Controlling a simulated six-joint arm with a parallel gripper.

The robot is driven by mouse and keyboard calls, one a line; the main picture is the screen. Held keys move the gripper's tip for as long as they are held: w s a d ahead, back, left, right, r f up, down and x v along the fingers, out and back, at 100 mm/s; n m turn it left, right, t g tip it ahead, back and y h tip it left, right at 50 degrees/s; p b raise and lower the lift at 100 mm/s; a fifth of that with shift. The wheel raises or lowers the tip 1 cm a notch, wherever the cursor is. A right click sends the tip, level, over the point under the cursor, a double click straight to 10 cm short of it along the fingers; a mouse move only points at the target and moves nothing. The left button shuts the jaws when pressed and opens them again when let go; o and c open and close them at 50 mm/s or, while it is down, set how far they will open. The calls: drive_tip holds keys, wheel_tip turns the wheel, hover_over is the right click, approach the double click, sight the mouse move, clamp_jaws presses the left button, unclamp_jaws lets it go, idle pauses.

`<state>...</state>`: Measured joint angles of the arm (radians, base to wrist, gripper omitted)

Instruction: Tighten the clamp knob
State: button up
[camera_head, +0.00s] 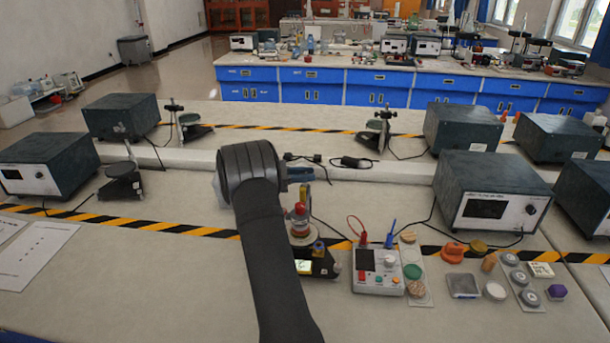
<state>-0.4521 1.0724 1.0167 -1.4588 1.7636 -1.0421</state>
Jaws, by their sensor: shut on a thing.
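A red knob (299,209) tops a small upright stand with red and pale discs (301,228), just right of my dark arm. It looks like the clamp knob. My gripper (304,196) shows only as a small grey-blue part past the arm's big round joint, pointing down at the knob. It is shut on the knob, though the fingertips are small and partly hidden. My arm covers the left side of this spot. The knob's turn angle cannot be read.
A dark device with a lit display (305,267) stands close below the stand. A white meter box (378,270) with red and blue leads is to its right. Loose caps and dishes (495,291) lie further right. Dark instrument boxes (490,205) flank the bench.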

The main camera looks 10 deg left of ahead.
drive_tip(key=shift+m+g, duration=0.9)
drive_tip(key=shift+g, duration=0.5)
drive_tip(key=o, duration=0.7)
drive_tip(key=shift+c, duration=0.2)
drive_tip(key=a, duration=0.7)
drive_tip(key=shift+s+a, duration=0.2)
